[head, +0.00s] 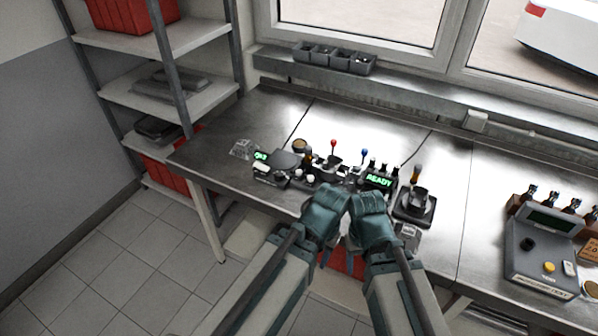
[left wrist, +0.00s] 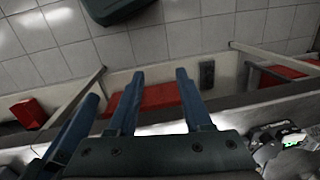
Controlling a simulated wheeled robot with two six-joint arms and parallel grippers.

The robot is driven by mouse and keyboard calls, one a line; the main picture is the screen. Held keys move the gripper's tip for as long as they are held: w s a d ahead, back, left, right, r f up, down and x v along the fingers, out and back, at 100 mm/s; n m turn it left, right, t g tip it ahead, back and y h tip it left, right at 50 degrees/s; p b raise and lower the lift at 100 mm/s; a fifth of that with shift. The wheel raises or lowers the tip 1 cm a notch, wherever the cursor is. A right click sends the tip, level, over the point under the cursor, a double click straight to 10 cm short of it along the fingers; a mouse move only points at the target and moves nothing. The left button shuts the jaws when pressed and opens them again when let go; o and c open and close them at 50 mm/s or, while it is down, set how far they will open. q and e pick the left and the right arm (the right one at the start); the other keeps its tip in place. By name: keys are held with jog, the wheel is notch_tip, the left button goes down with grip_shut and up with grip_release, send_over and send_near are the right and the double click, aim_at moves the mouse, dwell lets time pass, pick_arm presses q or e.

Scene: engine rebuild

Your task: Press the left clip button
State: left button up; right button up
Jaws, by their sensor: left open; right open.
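A cluster of small devices stands on the steel workbench, with a black unit with a green display (head: 261,157) at its left and a black unit reading READY (head: 379,181) at its right. Small pale knobs (head: 298,174) show at the cluster's front left. I cannot tell which part is the left clip button. In the left wrist view the left gripper's blue fingers (left wrist: 157,85) are spread and empty.
A red lever (head: 333,143) and a blue lever (head: 364,153) rise behind the cluster. A black stand (head: 415,206) is at its right. A grey console (head: 540,255) stands at far right. The bench's left end (head: 215,148) is mostly bare. Red bins (left wrist: 165,97) show below.

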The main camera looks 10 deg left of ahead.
pick_arm(q)
grip_shut()
dwell(1.7)
